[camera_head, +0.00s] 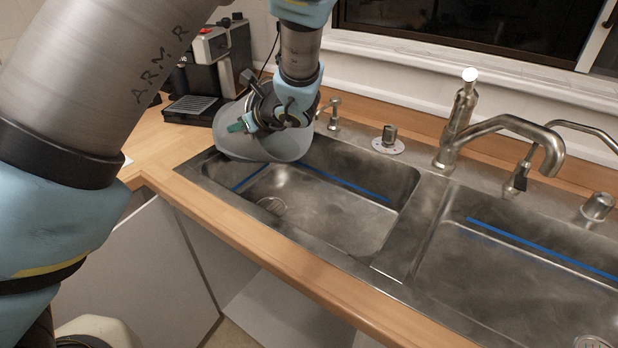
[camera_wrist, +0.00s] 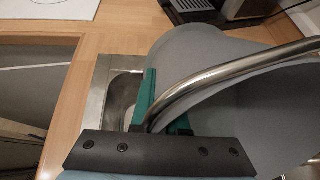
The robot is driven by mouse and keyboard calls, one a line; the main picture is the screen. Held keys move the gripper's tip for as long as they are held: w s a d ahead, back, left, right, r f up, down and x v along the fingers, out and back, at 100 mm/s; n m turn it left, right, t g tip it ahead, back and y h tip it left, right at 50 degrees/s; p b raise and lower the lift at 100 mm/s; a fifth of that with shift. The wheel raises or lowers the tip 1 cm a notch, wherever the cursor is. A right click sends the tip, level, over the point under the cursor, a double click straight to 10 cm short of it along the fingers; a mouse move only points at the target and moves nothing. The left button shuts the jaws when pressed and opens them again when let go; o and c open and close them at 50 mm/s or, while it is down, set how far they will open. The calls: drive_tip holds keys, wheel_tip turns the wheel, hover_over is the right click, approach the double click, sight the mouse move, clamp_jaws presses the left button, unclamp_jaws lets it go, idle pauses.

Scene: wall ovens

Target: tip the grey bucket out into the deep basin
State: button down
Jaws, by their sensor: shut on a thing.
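The grey bucket (camera_head: 262,147) is at the left end of the left sink basin (camera_head: 325,205), overlapping its back-left corner in the head view. My gripper (camera_head: 243,125), with teal fingers, is in front of the bucket. In the wrist view my gripper (camera_wrist: 160,105) is shut on the bucket's curved metal handle (camera_wrist: 225,72), and the bucket (camera_wrist: 195,60) fills the right side. The bucket looks tilted; its contents are not visible. A second basin (camera_head: 520,285) lies to the right. Both have a blue line inside; I cannot tell which is deeper.
A coffee machine (camera_head: 212,70) stands on the wooden counter (camera_head: 155,150) behind and left of the bucket. A tall faucet (camera_head: 500,125) rises behind the divider between the basins, with smaller fittings (camera_head: 390,140) along the back rim. The left basin's floor looks clear.

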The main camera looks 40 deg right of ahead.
sight(251, 151)
drive_tip(key=shift+s+f+t+b, duration=0.2)
drive_tip(key=shift+t+b, duration=0.1)
drive_tip(key=shift+b, duration=0.3)
drive_tip(key=shift+s+d+r+t+b, duration=0.15)
drive_tip(key=shift+s+t+b, duration=0.25)
drive_tip(key=shift+b, duration=0.3)
drive_tip(key=shift+s+d+r+t+b, duration=0.1)
drive_tip(key=shift+s+t+b, duration=0.25)
drive_tip(key=shift+b, duration=0.3)
idle(0.4)
drive_tip(key=shift+s+d+r+t+y, duration=0.15)
drive_tip(key=shift+s+r+t+y, duration=0.2)
drive_tip(key=shift+s+t, duration=0.25)
idle(1.0)
drive_tip(key=shift+s+a+m, duration=0.2)
drive_tip(key=shift+s+m, duration=0.2)
drive_tip(key=shift+m, duration=0.3)
drive_tip(key=shift+s+m, duration=0.1)
drive_tip(key=shift+m, duration=0.2)
